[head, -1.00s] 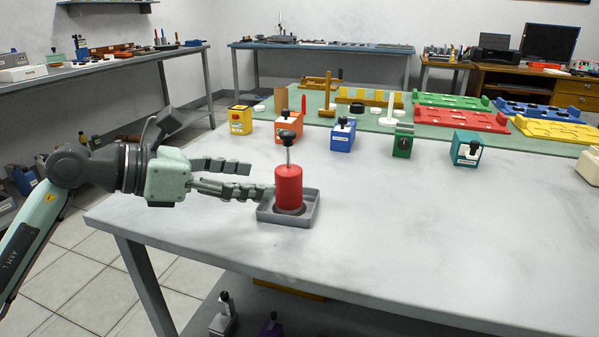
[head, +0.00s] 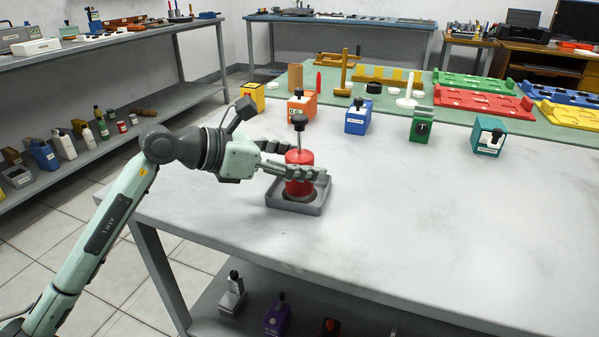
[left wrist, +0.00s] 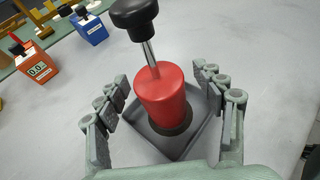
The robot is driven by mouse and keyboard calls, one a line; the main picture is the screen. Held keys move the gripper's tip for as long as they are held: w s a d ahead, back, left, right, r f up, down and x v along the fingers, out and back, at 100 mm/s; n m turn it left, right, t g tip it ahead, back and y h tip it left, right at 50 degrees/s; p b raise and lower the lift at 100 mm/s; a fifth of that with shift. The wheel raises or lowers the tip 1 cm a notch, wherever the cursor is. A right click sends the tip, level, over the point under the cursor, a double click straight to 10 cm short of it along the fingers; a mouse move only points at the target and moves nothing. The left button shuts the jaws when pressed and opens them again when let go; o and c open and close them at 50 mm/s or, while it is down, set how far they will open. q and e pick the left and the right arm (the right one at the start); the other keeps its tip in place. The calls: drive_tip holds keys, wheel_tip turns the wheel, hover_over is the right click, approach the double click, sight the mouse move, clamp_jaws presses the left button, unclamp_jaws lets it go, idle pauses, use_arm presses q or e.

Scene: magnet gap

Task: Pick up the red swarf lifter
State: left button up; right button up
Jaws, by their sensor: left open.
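The red swarf lifter (head: 297,158) is a red cylinder with a metal rod and a black knob on top. It stands upright in a shallow grey tray (head: 313,207) near the left edge of the table. My left gripper (head: 302,172) is open, with one finger on each side of the red body. In the left wrist view the lifter (left wrist: 165,98) stands between the two open fingers (left wrist: 168,105), with visible gaps on both sides. The grey tray also shows there beneath it (left wrist: 172,150). My right gripper is not in view.
An orange block (head: 302,106), a blue block (head: 357,118), a green block (head: 421,126) and a teal block (head: 489,136) stand behind on the grey table. A green mat (head: 400,95) with coloured racks lies at the back. The table's front and right are clear.

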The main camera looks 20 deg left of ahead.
use_arm(q)
drive_tip(key=c, duration=1.5)
